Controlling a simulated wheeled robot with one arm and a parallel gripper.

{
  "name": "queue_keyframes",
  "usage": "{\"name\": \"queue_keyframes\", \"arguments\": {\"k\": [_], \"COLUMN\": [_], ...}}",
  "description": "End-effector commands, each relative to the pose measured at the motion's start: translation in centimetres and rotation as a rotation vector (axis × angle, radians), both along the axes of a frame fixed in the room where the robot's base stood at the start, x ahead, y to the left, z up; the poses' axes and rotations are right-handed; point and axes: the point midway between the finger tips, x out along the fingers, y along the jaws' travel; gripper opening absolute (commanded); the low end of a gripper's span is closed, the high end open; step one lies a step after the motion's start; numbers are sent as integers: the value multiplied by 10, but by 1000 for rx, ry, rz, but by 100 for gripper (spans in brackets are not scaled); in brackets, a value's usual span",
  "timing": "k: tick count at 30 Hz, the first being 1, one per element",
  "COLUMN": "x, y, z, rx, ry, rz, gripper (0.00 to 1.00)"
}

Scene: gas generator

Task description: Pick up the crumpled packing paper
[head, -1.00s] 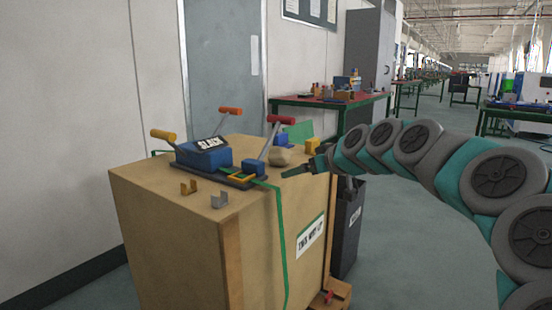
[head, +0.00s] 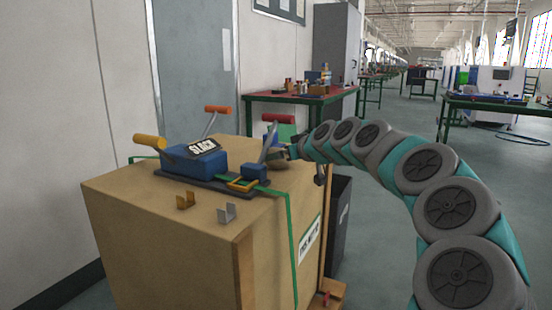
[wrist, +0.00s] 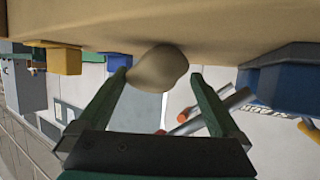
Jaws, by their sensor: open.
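The crumpled packing paper is a small beige lump (wrist: 157,70) on top of the wooden crate (head: 130,188). In the wrist view it lies between the tips of my two green fingers, against the crate surface. My gripper (wrist: 155,80) is open, with one finger on each side of the paper and no clear grip on it. In the head view the paper (head: 278,163) shows only in part beside my gripper (head: 286,154), near the crate's far right edge.
A blue tensioner tool (head: 197,160) with several handles stands just left of my gripper. A yellow block (wrist: 64,58) is at one side in the wrist view. A dark bin (head: 341,215) stands beside the crate.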

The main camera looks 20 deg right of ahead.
Motion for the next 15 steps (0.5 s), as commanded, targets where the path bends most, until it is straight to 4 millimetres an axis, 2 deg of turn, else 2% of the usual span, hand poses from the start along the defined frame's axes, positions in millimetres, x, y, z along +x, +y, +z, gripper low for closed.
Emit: {"name": "queue_keyframes", "arguments": {"k": [12,15], "x": [43,46], "y": [5,6], "z": [-20,-21], "rx": [1,1], "ry": [2,1], "rz": [1,1], "gripper": [100,100]}}
